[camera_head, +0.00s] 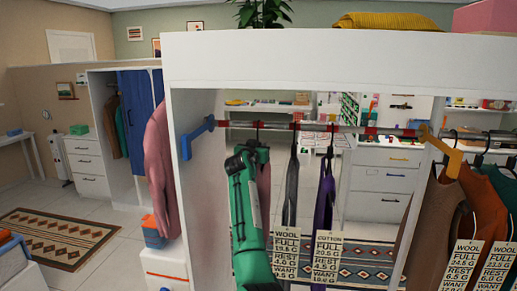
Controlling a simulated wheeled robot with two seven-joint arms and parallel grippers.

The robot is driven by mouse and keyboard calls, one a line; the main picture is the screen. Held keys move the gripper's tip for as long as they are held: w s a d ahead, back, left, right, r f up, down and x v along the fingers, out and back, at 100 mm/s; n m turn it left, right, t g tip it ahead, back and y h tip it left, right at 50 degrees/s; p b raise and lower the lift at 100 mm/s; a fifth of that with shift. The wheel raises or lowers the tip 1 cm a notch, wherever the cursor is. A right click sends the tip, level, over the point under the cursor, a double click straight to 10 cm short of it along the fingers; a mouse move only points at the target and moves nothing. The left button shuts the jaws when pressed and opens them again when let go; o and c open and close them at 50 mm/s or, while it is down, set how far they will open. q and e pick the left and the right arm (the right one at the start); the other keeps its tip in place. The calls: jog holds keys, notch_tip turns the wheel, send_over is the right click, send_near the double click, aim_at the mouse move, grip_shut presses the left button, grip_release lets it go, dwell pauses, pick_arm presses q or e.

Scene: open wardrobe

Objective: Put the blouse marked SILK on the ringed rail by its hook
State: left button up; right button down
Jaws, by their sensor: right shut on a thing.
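The rail (345,129) with red bands runs across the wardrobe opening between a blue bracket (196,136) and a yellow bracket (440,148). My right gripper (252,150), on a green arm, is just below the rail's left part. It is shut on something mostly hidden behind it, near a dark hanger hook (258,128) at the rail. A dull red garment (265,185) shows partly behind the gripper. No tag reading SILK is legible. A grey garment (291,190) and a purple garment (324,195), tagged COTTON, hang from the rail. My left gripper is not in view.
A pink garment (163,175) hangs outside the left panel (200,215). White drawers (382,180) stand behind the rail. A white top board (340,60) lies above.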

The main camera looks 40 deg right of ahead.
jog(key=shift+f, duration=0.2)
jog(key=c, duration=1.2)
grip_release()
jog(key=shift+f, duration=0.1)
